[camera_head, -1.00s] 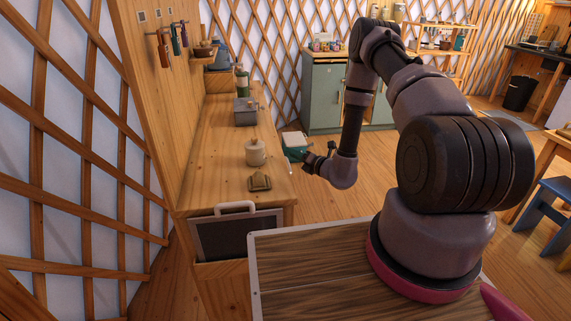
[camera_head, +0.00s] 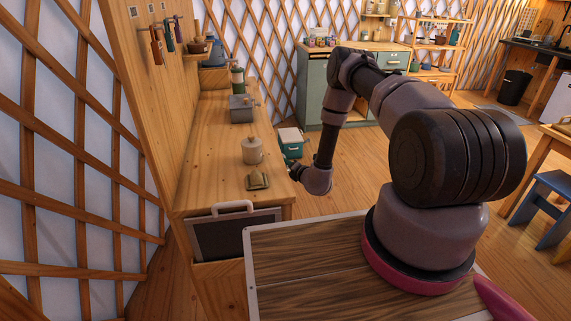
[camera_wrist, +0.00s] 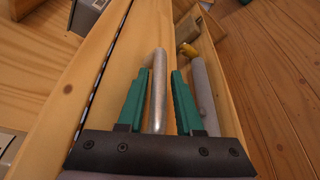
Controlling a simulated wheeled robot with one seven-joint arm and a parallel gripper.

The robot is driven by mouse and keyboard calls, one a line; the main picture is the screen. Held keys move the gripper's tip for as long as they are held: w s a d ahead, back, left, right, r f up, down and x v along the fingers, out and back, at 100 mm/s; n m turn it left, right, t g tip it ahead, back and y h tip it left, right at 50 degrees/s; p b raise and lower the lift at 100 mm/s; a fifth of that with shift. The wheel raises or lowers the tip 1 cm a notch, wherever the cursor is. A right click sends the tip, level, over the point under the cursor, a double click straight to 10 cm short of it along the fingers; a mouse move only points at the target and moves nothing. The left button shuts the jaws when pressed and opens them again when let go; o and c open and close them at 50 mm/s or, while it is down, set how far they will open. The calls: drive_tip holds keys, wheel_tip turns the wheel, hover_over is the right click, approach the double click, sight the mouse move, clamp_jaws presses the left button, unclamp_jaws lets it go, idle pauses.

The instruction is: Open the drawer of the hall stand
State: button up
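The hall stand (camera_head: 212,160) is the long wooden unit along the lattice wall, with a hook board behind its top. Its drawer front is turned away from the head view. In the wrist view, a silver bar handle (camera_wrist: 158,85) runs lengthwise between the two green fingers of my gripper (camera_wrist: 159,76). The fingers are open, one on each side of the bar, with small gaps visible. In the head view my gripper (camera_head: 294,172) is at the stand's room-side edge, partly hidden.
A grey cylinder (camera_wrist: 204,90) and a brass-coloured piece (camera_wrist: 187,49) lie right of the fingers, inside a wooden edge. A lidded jar (camera_head: 252,151), a brass object (camera_head: 258,180) and a grey box (camera_head: 242,110) stand on top.

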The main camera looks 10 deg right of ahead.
drive_tip(key=shift+w+a, duration=0.1)
drive_tip(key=shift+w, duration=0.25)
clamp_jaws()
drive_tip(key=shift+f, duration=0.1)
idle(1.1)
